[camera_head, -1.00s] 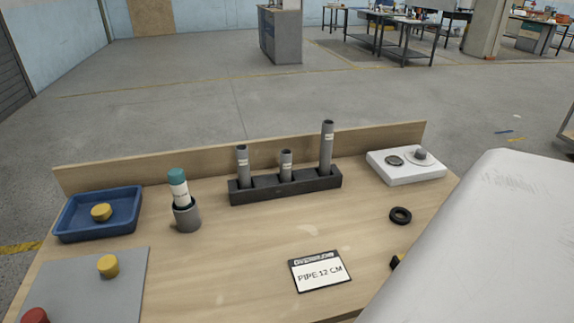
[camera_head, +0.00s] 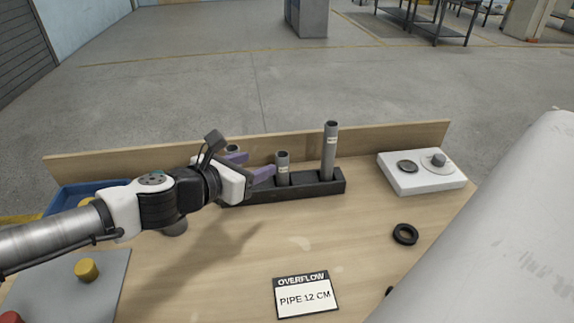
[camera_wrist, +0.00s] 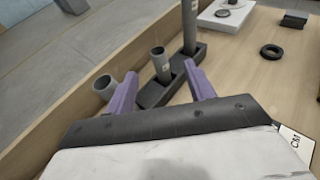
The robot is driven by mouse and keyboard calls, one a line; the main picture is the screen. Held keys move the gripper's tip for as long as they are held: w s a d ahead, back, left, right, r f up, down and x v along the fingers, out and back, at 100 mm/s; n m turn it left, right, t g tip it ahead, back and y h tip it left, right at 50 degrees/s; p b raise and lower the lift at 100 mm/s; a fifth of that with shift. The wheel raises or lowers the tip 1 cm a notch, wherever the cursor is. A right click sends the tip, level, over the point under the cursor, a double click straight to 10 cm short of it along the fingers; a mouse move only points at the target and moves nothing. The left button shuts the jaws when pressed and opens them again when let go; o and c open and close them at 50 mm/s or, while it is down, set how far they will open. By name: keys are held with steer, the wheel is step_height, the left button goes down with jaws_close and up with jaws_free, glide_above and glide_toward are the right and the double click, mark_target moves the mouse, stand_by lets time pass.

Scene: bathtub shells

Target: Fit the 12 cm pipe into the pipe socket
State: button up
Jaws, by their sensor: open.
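A black rack (camera_head: 300,187) holds three upright grey pipes of different lengths. The tall pipe (camera_head: 330,150) is at the right, the short pipe (camera_head: 283,168) in the middle, and the left pipe (camera_head: 232,148) is mostly hidden by my gripper. My gripper (camera_head: 253,166) is open and empty, its purple fingers beside the left and middle pipes. In the wrist view the left pipe (camera_wrist: 101,88) is by the left finger; the short pipe (camera_wrist: 160,66) shows beyond the gap between the fingers (camera_wrist: 164,84). A card (camera_head: 306,298) reads "OVERFLOW PIPE 12 CM". I cannot tell which part is the socket.
A white block (camera_head: 420,175) with two round fittings stands at the right. A black ring (camera_head: 405,234) lies in front of it. A blue tray (camera_head: 70,199) and a grey mat (camera_head: 105,300) with a yellow piece (camera_head: 87,269) are left. A wooden board (camera_head: 390,139) runs behind.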

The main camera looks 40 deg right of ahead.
steer(key=x, duration=0.2)
steer(key=f+x, duration=0.1)
steer(key=x, duration=0.4)
steer(key=shift+w+f+p, duration=0.25)
steer(key=shift+w+p, duration=0.1)
steer(key=shift+f+p+x, duration=0.15)
steer(key=shift+p+x, duration=0.2)
steer(key=shift+x, duration=1.2)
steer(key=shift+f+p+x, duration=0.1)
steer(key=shift+p+x, duration=0.25)
steer(key=shift+x, duration=1.15)
steer(key=shift+s, duration=0.1)
steer(key=shift+c, duration=0.3)
steer(key=c, duration=1)
steer(key=shift+r, duration=0.1)
step_height(320, 180, up, 18)
steer(key=p, duration=0.5)
glide_above(277, 159)
steer(key=d, duration=0.3)
steer(key=shift+d, duration=0.1)
